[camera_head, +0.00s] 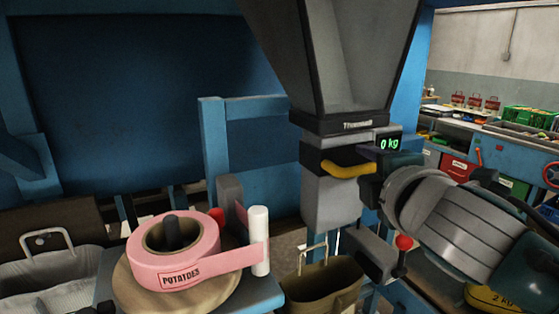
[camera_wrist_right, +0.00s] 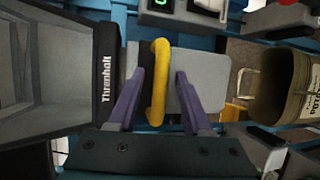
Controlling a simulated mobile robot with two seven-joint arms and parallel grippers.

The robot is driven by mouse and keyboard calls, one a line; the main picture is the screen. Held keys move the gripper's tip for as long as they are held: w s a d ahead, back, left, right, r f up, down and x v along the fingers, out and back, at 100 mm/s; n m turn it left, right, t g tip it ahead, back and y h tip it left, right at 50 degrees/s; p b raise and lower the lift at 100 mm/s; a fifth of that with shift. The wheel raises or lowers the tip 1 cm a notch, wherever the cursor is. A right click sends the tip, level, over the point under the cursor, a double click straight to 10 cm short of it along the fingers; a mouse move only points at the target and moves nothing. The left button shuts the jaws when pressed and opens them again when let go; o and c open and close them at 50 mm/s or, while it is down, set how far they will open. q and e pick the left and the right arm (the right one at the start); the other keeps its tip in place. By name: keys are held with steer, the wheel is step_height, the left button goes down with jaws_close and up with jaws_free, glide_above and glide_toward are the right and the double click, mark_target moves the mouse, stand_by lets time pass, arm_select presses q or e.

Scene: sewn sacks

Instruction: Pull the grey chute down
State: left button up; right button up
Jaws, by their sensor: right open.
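The grey chute (camera_head: 332,205) is a blocky spout under the black band of the large grey hopper (camera_head: 345,60). A curved yellow handle (camera_head: 345,169) sits on its front. In the right wrist view the handle (camera_wrist_right: 158,85) stands upright in the picture, between the two purple fingers of my right gripper (camera_wrist_right: 159,73), with the grey chute (camera_wrist_right: 208,82) behind. The fingers are apart on either side of the handle, with gaps visible. In the head view my right arm comes in from the right and hides part of this gripper. My left gripper is not in view.
A display (camera_head: 390,143) reading 0 kg is beside the handle. An open olive sack (camera_head: 322,284) hangs below the chute. A pink tape roll (camera_head: 173,250) marked POTATOES stands at front left, beside a white cylinder (camera_head: 260,240). A red knob (camera_head: 403,242) is near my arm.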

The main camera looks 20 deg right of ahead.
steer(key=shift+c, duration=0.3)
jaws_close()
stand_by(1.1)
